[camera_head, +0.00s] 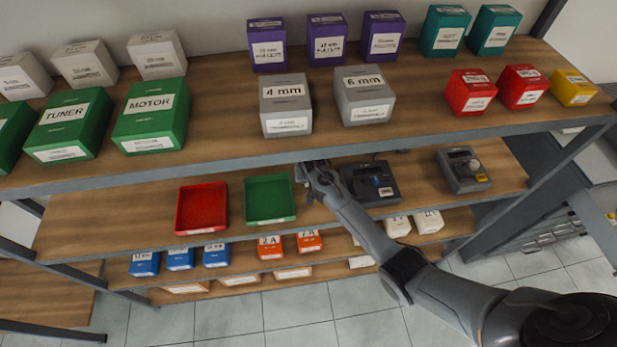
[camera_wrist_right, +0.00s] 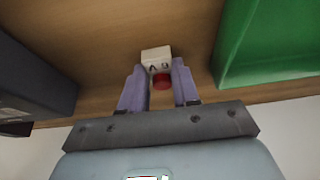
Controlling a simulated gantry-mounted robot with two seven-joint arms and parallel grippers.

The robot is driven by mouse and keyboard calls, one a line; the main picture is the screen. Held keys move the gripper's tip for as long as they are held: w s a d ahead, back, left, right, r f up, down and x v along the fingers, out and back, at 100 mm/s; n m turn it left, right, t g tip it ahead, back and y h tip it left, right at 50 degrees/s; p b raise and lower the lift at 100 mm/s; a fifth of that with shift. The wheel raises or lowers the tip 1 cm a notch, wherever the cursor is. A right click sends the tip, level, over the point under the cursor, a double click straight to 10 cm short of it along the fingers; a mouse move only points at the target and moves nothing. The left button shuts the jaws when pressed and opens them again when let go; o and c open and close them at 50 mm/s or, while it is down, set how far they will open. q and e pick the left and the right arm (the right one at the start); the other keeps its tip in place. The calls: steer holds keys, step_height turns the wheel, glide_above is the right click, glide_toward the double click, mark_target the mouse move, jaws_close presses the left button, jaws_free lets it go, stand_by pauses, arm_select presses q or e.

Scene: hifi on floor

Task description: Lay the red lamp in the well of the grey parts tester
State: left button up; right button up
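A small red piece (camera_wrist_right: 161,82), which looks like the red lamp, shows between the fingers of my right gripper (camera_wrist_right: 160,75) in the right wrist view. A small white lettered block (camera_wrist_right: 156,57) is just beyond it; I cannot tell whether they are joined. The fingers flank the red piece closely, but whether they press on it is unclear. In the head view my right gripper (camera_head: 303,176) is at the middle shelf, and the lamp is hidden. A dark grey device (camera_head: 370,183), perhaps the tester, is just right of it. My left gripper is out of view.
A green tray (camera_head: 270,219) is close left of the gripper, with a red tray (camera_head: 180,231) beyond. A lighter grey device (camera_head: 466,185) with a knob stands further right. The upper shelf (camera_head: 225,150) overhangs, loaded with boxes. Small boxes fill the lower shelf.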

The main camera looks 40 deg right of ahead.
steer(key=o, duration=0.5)
steer(key=shift+c, duration=0.2)
steer(key=shift+r, duration=0.4)
steer(key=v, duration=0.7)
steer(key=s+a+f+n+y, duration=0.1)
steer(key=s+a+n, duration=0.15)
steer(key=s, duration=0.55)
steer(key=s+a+f+n, duration=0.2)
steer(key=s+a, duration=0.2)
steer(key=s, duration=0.4)
steer(key=s+a+r+n, duration=0.1)
steer(key=s+a+r, duration=0.1)
steer(key=s, duration=0.6)
steer(key=s+a+r+n+y, duration=0.1)
steer(key=s+a+r+n, duration=0.1)
steer(key=s, duration=0.6)
steer(key=shift+a+r+p, duration=0.3)
steer(key=shift+a+r, duration=0.4)
steer(key=shift+r, duration=0.15)
steer(key=shift+s+r, duration=0.1)
